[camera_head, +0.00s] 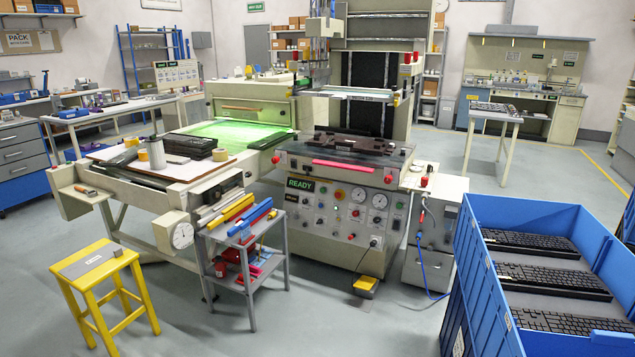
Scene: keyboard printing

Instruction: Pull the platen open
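The printing machine (335,215) stands in the middle of the view, with a READY sign (300,185) on its front panel. On its front ledge lies a dark platen-like fixture (352,143) below the raised screen frame (350,94). A pink-red bar handle (344,167) runs along the ledge's front edge. I cannot tell from this view whether the platen is slid out or in. Neither of my grippers is in view.
A blue crate (490,262) with several black keyboards stands at the right front. A yellow foot pedal (366,285) is on the floor. The front middle floor is clear.

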